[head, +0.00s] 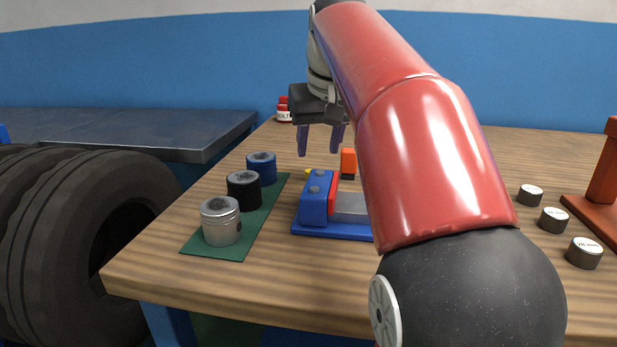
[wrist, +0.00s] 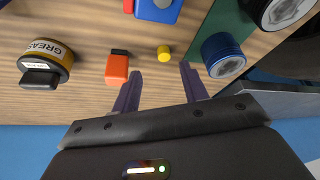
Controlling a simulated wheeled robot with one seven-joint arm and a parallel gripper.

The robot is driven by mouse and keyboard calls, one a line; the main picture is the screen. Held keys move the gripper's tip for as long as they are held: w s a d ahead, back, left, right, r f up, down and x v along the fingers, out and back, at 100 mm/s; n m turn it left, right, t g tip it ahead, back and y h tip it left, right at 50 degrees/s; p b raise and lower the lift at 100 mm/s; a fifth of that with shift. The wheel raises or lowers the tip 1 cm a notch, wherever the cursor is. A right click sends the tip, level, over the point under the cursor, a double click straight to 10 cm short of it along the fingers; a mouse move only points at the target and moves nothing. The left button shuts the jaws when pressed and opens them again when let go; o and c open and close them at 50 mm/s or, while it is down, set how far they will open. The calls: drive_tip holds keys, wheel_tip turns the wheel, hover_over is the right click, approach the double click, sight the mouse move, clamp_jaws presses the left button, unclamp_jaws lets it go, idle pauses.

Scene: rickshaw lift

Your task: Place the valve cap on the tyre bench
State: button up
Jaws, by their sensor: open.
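The valve cap appears to be the small yellow cylinder (wrist: 164,53), standing on the wooden workbench in the wrist view. In the head view only a sliver of yellow (head: 308,172) shows behind the blue vise. My gripper (head: 320,149) is open and empty above the back of the workbench. In the wrist view its two purple fingers (wrist: 160,76) point toward the cap, which lies beyond the tips and roughly between them, not held. The grey tyre bench (head: 150,128) stands at the left in the head view, with its top bare where visible; its edge shows in the wrist view (wrist: 280,104).
An orange block-like item (wrist: 117,69) and a grease tin (wrist: 46,60) stand left of the cap. A blue-sided canister (wrist: 222,55) stands to its right on a green mat. The blue vise (head: 316,198) is near. Tyres (head: 90,230) stand below the tyre bench.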

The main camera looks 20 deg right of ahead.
drive_tip(key=x, duration=0.4)
drive_tip(key=b+x, duration=0.1)
drive_tip(key=x, duration=0.1)
drive_tip(key=shift+w+a, duration=0.2)
drive_tip(key=shift+a, duration=0.05)
drive_tip(key=shift+c, duration=0.4)
drive_tip(key=c, duration=0.8)
drive_tip(key=shift+r, duration=0.1)
wheel_tip(320, 180, up, 10)
drive_tip(key=p, duration=0.3)
